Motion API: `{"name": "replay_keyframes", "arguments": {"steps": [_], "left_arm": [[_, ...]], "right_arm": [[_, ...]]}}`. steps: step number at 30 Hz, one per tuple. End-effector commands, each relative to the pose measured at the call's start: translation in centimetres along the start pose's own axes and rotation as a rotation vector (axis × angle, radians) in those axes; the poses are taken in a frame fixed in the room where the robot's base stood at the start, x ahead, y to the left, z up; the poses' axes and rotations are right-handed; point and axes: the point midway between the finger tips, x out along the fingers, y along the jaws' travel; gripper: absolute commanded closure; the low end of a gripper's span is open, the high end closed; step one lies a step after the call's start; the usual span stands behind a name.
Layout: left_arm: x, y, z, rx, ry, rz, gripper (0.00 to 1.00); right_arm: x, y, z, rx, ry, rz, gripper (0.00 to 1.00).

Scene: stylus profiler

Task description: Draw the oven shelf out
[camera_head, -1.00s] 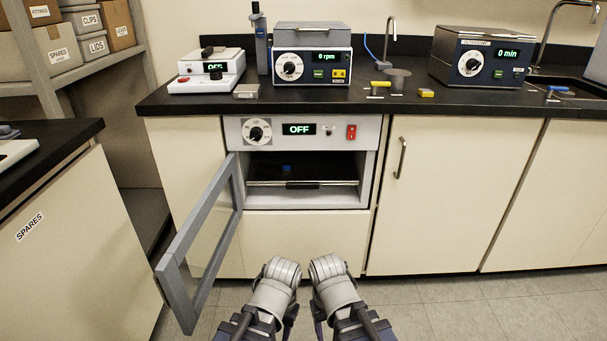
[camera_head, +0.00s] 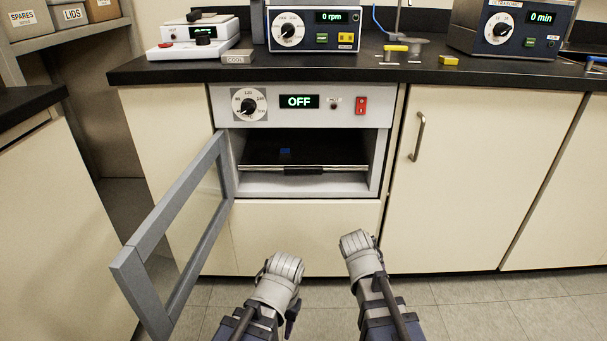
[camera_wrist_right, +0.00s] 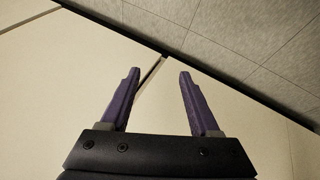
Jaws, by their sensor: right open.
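The oven (camera_head: 222,180) is built in under the counter, and its display reads OFF. Its glass-paned door (camera_head: 150,232) hangs open to the left. The oven shelf (camera_head: 262,168) is inside, with a dark handle (camera_head: 304,171) at the middle of its front edge and a small blue item (camera_head: 285,151) on it. My two arms reach in from the bottom of the head view, below and short of the oven; their fingers do not show there. In the right wrist view my right gripper (camera_wrist_right: 158,82) is open and empty, its purple fingers apart, with cabinet fronts and floor beyond.
The counter (camera_head: 330,72) above carries a stirrer-like instrument (camera_head: 313,30), a dark instrument reading 0 min (camera_head: 512,27) and a white device (camera_head: 190,45). A closed cabinet door (camera_head: 470,180) is right of the oven. The floor in front is clear.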

Motion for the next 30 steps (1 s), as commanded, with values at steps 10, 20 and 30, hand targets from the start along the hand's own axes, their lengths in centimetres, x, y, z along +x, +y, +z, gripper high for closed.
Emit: {"name": "replay_keyframes", "arguments": {"steps": [10,20,30], "left_arm": [[1.9,0.2,-0.1,-0.002,0.001,0.0,0.55],[1.8,0.2,-0.1,-0.002,0.001,0.0,0.55],[1.8,0.2,-0.1,-0.002,0.001,0.0,0.55]], "right_arm": [[-3.0,2.3,-16.0,-0.371,0.495,0.444,0.38],[-12.0,-6.2,-27.1,-0.865,0.908,0.719,0.38],[-13.2,-8.0,-28.1,-0.948,0.962,0.751,0.38]]}}
